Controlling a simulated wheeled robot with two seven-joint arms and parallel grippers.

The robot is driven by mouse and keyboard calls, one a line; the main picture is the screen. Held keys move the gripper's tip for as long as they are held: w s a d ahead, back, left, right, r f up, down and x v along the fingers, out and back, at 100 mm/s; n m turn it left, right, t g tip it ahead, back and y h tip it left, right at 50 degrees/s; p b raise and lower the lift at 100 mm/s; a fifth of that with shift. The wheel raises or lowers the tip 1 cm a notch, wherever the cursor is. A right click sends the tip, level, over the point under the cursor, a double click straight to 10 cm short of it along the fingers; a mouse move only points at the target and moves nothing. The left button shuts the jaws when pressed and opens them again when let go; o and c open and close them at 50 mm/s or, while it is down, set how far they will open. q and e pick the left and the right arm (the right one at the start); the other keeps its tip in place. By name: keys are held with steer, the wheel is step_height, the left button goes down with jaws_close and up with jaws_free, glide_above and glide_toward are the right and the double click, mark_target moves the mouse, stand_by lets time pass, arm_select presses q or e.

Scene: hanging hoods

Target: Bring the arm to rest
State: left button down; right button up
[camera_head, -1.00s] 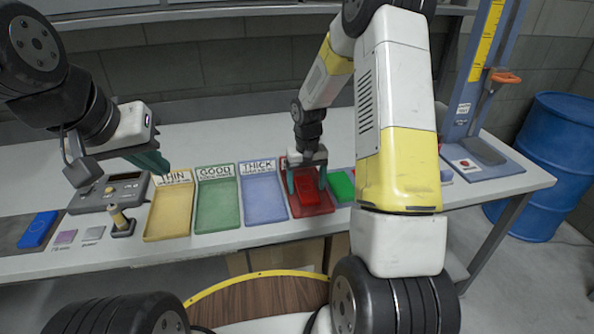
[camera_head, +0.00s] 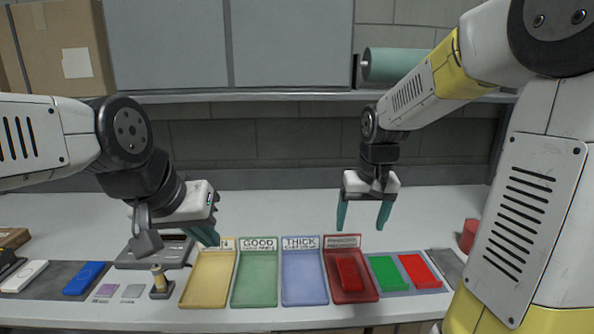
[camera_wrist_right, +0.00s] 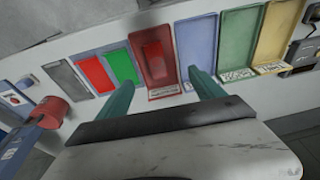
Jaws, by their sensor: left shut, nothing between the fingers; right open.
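My right gripper (camera_head: 364,215) is open and empty in the head view. It hangs above the table, over the back of the red tray (camera_head: 373,292). A red block (camera_head: 349,274) lies in that tray; the right wrist view also shows the block (camera_wrist_right: 153,62) in the tray, beyond my two green fingers. My left gripper (camera_head: 208,236) is shut and empty. It is above the yellow tray's upper left corner and hides part of that tray's label.
The yellow (camera_head: 206,280), green (camera_head: 255,280) and blue (camera_head: 303,280) trays stand in a row. Right of the red tray lie a green block (camera_head: 388,272) and another red block (camera_head: 419,270). A red cylinder (camera_head: 468,236) stands further right. A shelf (camera_head: 270,97) crosses above the table.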

steer(key=s+r+t, duration=0.1)
steer(key=s+r, duration=0.2)
steer(key=s, duration=0.4)
steer(key=s+a+r+t+y, duration=0.1)
steer(key=s+r, duration=0.3)
steer(key=s, duration=0.4)
steer(key=shift+s+a+r+t+y, duration=0.15)
steer(key=shift+a+r+t+y, duration=0.15)
steer(key=shift+t, duration=0.4)
